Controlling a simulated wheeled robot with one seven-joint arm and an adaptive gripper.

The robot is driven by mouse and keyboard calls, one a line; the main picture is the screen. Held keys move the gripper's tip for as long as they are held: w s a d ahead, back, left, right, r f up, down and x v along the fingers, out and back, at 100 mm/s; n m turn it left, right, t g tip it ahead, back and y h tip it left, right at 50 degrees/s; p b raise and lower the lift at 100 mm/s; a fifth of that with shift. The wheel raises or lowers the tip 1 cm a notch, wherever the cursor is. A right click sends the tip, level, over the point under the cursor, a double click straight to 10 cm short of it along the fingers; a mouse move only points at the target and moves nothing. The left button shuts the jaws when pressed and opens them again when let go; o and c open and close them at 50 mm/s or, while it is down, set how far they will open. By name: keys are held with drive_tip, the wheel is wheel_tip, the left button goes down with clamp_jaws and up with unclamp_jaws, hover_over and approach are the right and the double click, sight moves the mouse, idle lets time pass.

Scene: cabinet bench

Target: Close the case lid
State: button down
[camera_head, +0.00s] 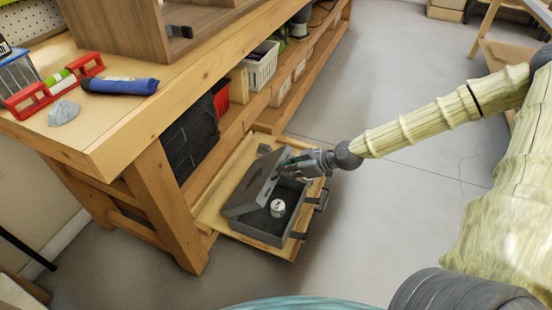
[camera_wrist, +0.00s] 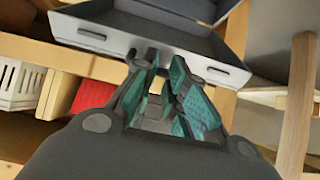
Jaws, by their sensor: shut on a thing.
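The grey case (camera_head: 268,225) lies open on a wooden board low beside the bench. Its lid (camera_head: 251,193) stands tilted up on the case's left side. A small white-and-grey cylinder (camera_head: 278,208) is inside the case. My gripper (camera_head: 284,168) is at the upper edge of the lid, shut on it. In the wrist view my gripper's teal-padded fingers (camera_wrist: 171,65) meet the lid's edge (camera_wrist: 120,40) near a dark latch. The fingers partly hide the exact contact.
The wooden bench (camera_head: 150,100) overhangs the left side; its leg (camera_head: 165,215) stands left of the case. A dark box (camera_head: 190,140) and a white basket (camera_head: 262,66) sit on the lower shelf. The grey floor (camera_head: 400,210) to the right is clear.

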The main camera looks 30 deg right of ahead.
drive_tip(key=s+d+f+b, duration=0.2)
drive_tip(key=s+d+f, duration=0.2)
drive_tip(key=f, duration=0.3)
drive_tip(key=shift+s+d+f, duration=0.3)
drive_tip(key=shift+s, duration=0.05)
drive_tip(key=c, duration=2.1)
unclamp_jaws()
drive_tip(key=shift+r, duration=0.1)
drive_tip(key=o, duration=1.6)
drive_tip(key=shift+s+a, duration=0.1)
drive_tip(key=shift+a, duration=0.05)
drive_tip(key=shift+r, duration=0.15)
wheel_tip(320, 180, up, 10)
drive_tip(key=shift+f, duration=0.2)
